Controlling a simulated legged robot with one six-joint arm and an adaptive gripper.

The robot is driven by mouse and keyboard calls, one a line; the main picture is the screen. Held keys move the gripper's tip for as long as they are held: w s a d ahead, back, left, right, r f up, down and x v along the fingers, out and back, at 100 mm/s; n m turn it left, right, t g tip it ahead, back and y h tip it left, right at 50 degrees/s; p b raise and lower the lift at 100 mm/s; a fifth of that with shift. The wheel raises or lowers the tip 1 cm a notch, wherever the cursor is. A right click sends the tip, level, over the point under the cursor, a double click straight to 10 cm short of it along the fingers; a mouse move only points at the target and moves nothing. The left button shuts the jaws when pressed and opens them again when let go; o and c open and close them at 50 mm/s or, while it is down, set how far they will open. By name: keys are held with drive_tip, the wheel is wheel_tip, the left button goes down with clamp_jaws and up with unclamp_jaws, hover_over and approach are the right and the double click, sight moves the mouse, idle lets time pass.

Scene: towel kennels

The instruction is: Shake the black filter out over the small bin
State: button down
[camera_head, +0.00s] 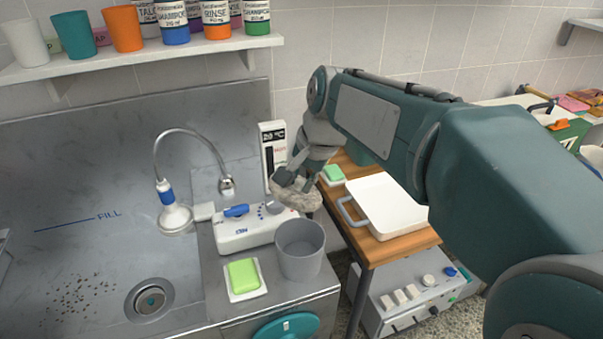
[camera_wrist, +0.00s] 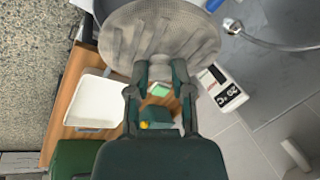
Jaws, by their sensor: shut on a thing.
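My gripper (camera_head: 290,178) is shut on a round, grey, fuzzy-looking filter (camera_head: 298,197), which looks grey rather than black here. In the wrist view my gripper's two fingers (camera_wrist: 160,78) pinch the near edge of the filter (camera_wrist: 160,35), whose broad ribbed face fills the top of the picture. The small grey bin (camera_head: 300,258) stands upright on the counter edge in the head view. The filter is above the bin's far rim, apart from it.
A white dryer-like control box (camera_head: 245,230), a green soap on a dish (camera_head: 244,276) and a thermometer display (camera_head: 272,145) crowd the bin. The sink with a drain (camera_head: 150,300) and dark specks lies left. A white tray (camera_head: 385,205) sits on a wooden table right.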

sight(311, 191)
drive_tip(key=shift+d+f+g+y, duration=0.1)
drive_tip(key=shift+f+g+y, duration=0.25)
drive_tip(key=shift+y, duration=0.45)
drive_tip(key=shift+w+d+f+m+g+y, duration=0.1)
drive_tip(key=shift+d+f+m+g+y, duration=0.3)
drive_tip(key=shift+y, duration=0.8)
drive_tip(key=f+y, duration=0.1)
drive_tip(key=y, duration=0.1)
drive_tip(key=f+y, duration=0.1)
drive_tip(key=y, duration=0.1)
drive_tip(key=shift+w+d+f+m+g, duration=0.1)
drive_tip(key=shift+d+f+m+g, duration=0.1)
drive_tip(key=shift+m+g, duration=0.1)
drive_tip(key=y, duration=0.1)
drive_tip(key=f+y, duration=0.1)
drive_tip(key=y, duration=0.1)
drive_tip(key=m+y, duration=0.1)
drive_tip(key=y, duration=0.1)
drive_tip(key=shift+a+f+g, duration=0.25)
drive_tip(key=shift+a+f, duration=0.1)
drive_tip(key=y, duration=0.3)
drive_tip(key=shift+a+f+m, duration=0.15)
drive_tip(key=shift+f+m, duration=0.25)
drive_tip(key=shift+s, duration=0.2)
drive_tip(key=shift+r, duration=1.55)
drive_tip(key=shift+f, duration=0.15)
